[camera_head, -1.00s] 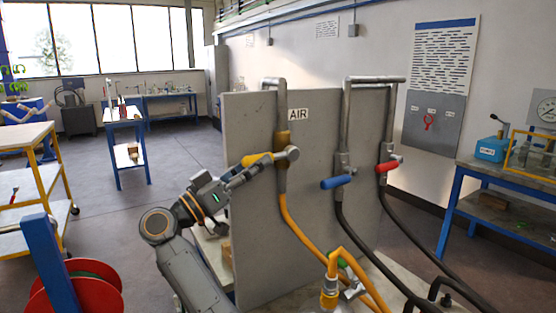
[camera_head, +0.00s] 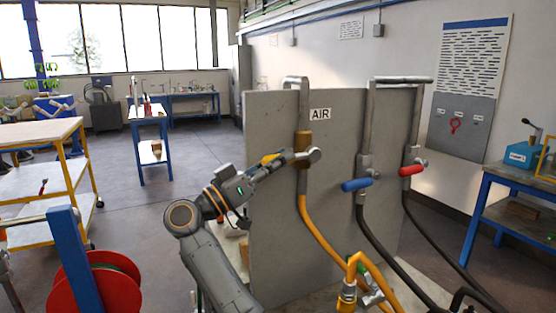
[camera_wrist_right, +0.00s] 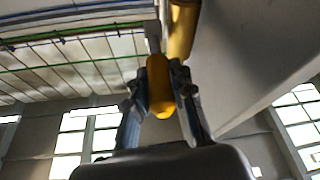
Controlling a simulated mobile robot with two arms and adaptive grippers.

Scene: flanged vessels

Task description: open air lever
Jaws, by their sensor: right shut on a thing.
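The yellow air lever (camera_head: 270,158) sticks out to the left, roughly level, from its valve (camera_head: 314,154) on the upright pipe below the AIR sign (camera_head: 320,114). My right gripper (camera_head: 274,161) is at the lever in the head view and hides part of it. In the right wrist view the yellow lever (camera_wrist_right: 160,85) lies between the two fingers of my right gripper (camera_wrist_right: 160,104), which is shut on it. The yellow air hose (camera_head: 325,240) runs down from the valve. My left gripper is not in view.
A blue lever (camera_head: 356,185) and a red lever (camera_head: 411,170) sit on neighbouring pipes to the right. The grey panel (camera_head: 270,215) stands close beside my right arm. A red hose reel (camera_head: 120,290) and a yellow-framed cart (camera_head: 40,135) stand at the left.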

